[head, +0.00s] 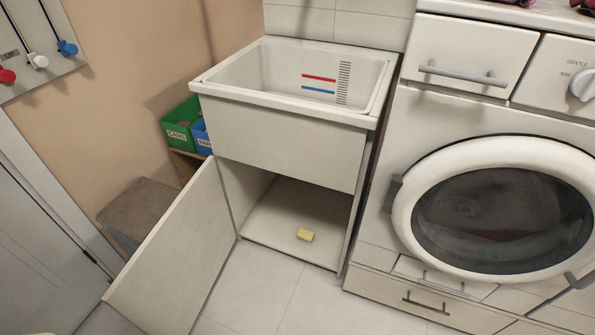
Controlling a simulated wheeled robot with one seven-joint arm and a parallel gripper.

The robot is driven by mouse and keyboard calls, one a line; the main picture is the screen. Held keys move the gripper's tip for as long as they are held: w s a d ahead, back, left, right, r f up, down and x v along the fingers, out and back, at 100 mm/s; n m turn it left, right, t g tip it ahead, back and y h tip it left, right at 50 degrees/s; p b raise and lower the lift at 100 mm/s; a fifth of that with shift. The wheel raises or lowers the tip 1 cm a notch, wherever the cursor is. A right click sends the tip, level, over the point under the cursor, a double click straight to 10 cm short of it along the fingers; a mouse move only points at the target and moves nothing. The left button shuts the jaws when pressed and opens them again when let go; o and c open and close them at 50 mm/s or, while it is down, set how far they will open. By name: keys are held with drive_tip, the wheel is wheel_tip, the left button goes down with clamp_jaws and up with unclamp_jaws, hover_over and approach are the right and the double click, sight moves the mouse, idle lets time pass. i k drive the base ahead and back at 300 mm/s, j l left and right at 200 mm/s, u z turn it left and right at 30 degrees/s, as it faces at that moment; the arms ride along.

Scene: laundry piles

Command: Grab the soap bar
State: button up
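A small yellow soap bar (305,235) lies on the floor panel inside the white cabinet (284,226) under the sink, near its front edge and right of the middle. The cabinet door (178,256) is swung wide open to the left, so the soap bar is in plain sight. My gripper is not in view.
A white sink (290,120) tops the cabinet. A washing machine (480,150) with a round door (500,220) stands close on the right. Green (181,125) and blue (202,138) bins sit behind the open door. Tiled floor (265,285) in front is clear.

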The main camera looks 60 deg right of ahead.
sight(305, 234)
drive_tip(key=k+l, duration=0.1)
drive_tip(key=l, duration=0.3)
drive_tip(key=k+l, duration=0.1)
drive_tip(key=l, duration=0.35)
drive_tip(key=k+l, duration=0.1)
drive_tip(key=l, duration=0.3)
drive_tip(key=k+l+z, duration=0.1)
drive_tip(key=l, duration=0.3)
